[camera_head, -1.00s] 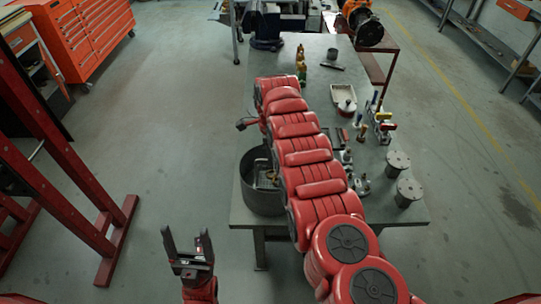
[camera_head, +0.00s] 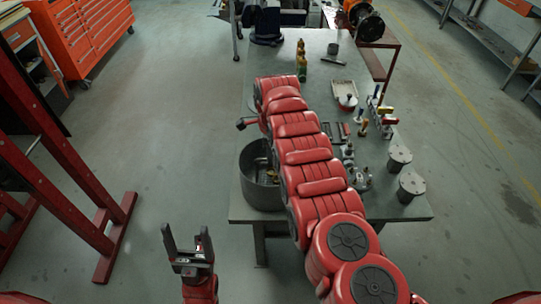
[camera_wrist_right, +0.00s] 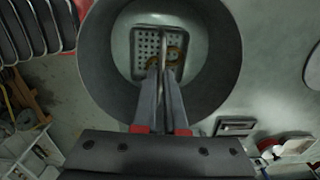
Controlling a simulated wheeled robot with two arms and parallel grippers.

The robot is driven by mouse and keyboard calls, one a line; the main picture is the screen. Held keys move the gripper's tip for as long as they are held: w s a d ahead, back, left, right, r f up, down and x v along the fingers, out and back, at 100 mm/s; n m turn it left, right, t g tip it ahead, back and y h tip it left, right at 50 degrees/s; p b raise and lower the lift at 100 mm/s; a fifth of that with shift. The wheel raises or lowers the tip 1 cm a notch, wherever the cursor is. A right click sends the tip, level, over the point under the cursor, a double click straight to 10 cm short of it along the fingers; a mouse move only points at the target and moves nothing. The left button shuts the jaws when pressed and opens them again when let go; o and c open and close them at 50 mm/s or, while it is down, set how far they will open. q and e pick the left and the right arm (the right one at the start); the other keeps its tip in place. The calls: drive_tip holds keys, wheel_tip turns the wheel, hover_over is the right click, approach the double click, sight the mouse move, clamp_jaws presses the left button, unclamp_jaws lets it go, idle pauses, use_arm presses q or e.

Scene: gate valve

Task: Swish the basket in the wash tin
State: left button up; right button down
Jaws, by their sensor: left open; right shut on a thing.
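The wash tin (camera_head: 261,194) is a dark round tub at the near left corner of the bench, partly hidden by my right arm. In the right wrist view the tin (camera_wrist_right: 100,62) surrounds the basket (camera_wrist_right: 146,44), a square perforated tray with brass-coloured rings in it. My right gripper (camera_wrist_right: 165,75) is shut on the basket's thin upright handle, above the basket. The basket is inside the tin's rim; whether it touches the bottom I cannot tell. In the head view my right gripper is hidden. My left gripper (camera_head: 187,240) is open and empty, off the bench in front.
The bench (camera_head: 305,105) also carries bottles (camera_head: 301,62), a pale tray (camera_head: 344,88), valve parts (camera_head: 384,118) and two grey cylinders (camera_head: 411,186) to the right of my arm. A red frame (camera_head: 112,245) stands at left. The floor between is clear.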

drive_tip(key=shift+f+b, duration=0.45)
drive_tip(key=shift+f, duration=0.15)
drive_tip(key=shift+r, duration=0.25)
drive_tip(key=shift+r+p, duration=0.4)
drive_tip(key=shift+r, duration=0.1)
drive_tip(key=shift+f, duration=0.15)
drive_tip(key=shift+f+b, duration=0.6)
drive_tip(key=shift+b, duration=0.1)
drive_tip(key=shift+r, duration=0.3)
drive_tip(key=shift+r+p, duration=0.35)
drive_tip(key=shift+r, duration=0.1)
drive_tip(key=shift+f, duration=0.2)
